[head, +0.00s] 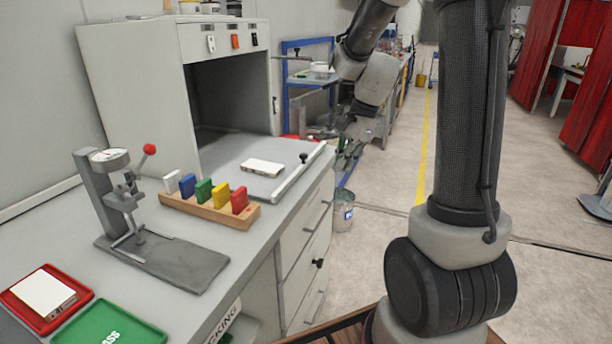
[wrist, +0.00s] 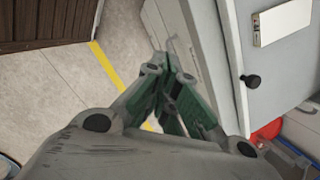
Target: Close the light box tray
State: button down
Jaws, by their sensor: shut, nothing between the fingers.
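The light box (head: 130,85) is a grey cabinet on the bench with a dark front opening, at the upper left of the head view. Its flat grey tray (head: 226,152) sticks out of the opening, with a pale front rail (head: 298,174) and a black knob (head: 304,158). A white block (head: 262,167) lies on the tray. In the wrist view the tray (wrist: 290,75) and knob (wrist: 250,81) show at upper right. My gripper (head: 345,160) has green fingers and is shut and empty. It hangs right of the tray's front rail, apart from the knob; its fingers also show in the wrist view (wrist: 168,62).
A gauge stand (head: 120,205) and a wooden rack (head: 208,209) of coloured blocks stand on the bench. A red tray (head: 75,290) and a green tray (head: 110,322) lie in front. A bucket (head: 343,215) stands on the floor beyond. Open floor lies right of the bench.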

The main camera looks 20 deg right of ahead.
aim_at(239, 167)
jog(key=w+r+m+t, duration=0.2)
jog(key=w+m, duration=0.3)
jog(key=m, duration=0.5)
jog(key=w+a+f, duration=0.1)
jog(key=f, duration=0.2)
jog(key=w+a+f, duration=0.2)
jog(key=f, duration=0.1)
jog(key=w+a+f, duration=0.1)
jog(key=a+f, duration=0.1)
jog(key=f, duration=0.1)
jog(key=shift+w+a+f, duration=0.15)
jog(key=shift+a+f, duration=0.05)
jog(key=shift+f, duration=0.15)
jog(key=shift+w+a, duration=0.4)
jog(key=shift+w, duration=0.05)
jog(key=w+a, duration=1.6)
jog(key=shift+w+a, duration=0.2)
jog(key=shift+r, duration=0.15)
